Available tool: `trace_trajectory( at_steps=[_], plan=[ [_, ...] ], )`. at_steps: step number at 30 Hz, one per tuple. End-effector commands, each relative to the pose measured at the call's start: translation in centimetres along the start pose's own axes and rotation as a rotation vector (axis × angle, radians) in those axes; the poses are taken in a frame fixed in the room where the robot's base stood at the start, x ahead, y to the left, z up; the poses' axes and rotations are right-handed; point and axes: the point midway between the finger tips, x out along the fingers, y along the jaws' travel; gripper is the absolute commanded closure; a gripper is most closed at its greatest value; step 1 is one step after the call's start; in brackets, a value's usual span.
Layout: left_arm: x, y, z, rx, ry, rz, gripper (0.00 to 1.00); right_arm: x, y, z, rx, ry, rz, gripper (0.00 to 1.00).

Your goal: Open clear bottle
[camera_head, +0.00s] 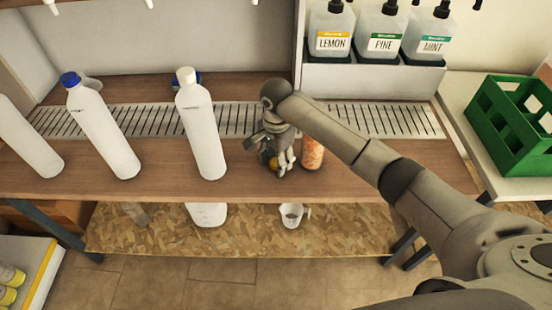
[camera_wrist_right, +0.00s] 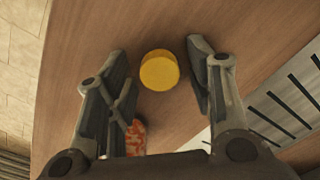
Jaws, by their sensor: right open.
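My right gripper (camera_head: 272,160) is over the wooden bench and points down at it. In the right wrist view its fingers (camera_wrist_right: 157,55) are apart, with a round yellow cap or lid (camera_wrist_right: 159,70) between them. A gap shows on each side, so the fingers do not hold it. In the head view only a little of the yellow (camera_head: 273,163) shows among the fingers. I cannot make out a clear bottle body under it. An orange patterned container (camera_head: 312,152) stands just right of the gripper; part of it shows in the wrist view (camera_wrist_right: 136,138). My left gripper is not in view.
White bottles stand left: one blue-capped (camera_head: 105,130), one white-capped (camera_head: 202,130), one cut by the edge (camera_head: 25,140). Pump bottles (camera_head: 383,30) are at the back. A green crate (camera_head: 500,125) is right. A mug (camera_head: 291,214) sits on the lower shelf.

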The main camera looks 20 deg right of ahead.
Motion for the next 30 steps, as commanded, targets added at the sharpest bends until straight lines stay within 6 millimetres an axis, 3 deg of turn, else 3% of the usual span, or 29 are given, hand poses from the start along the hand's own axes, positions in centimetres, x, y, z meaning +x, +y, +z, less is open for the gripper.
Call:
trace_trajectory(
  at_steps=[5, 8, 21, 30],
  plan=[
    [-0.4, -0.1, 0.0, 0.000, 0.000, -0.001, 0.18, -0.4, 0.0, 0.0, 0.000, -0.001, -0.001, 0.51],
    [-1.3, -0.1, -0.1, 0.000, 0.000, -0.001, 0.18, -1.7, -0.1, -0.1, 0.000, 0.001, -0.002, 0.51],
    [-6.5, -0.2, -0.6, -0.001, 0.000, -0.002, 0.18, -10.5, 0.0, -0.1, 0.001, 0.003, -0.002, 0.51],
    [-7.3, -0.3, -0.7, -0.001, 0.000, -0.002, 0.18, -12.4, 0.0, 0.0, 0.000, 0.000, 0.001, 0.51]
  ],
)
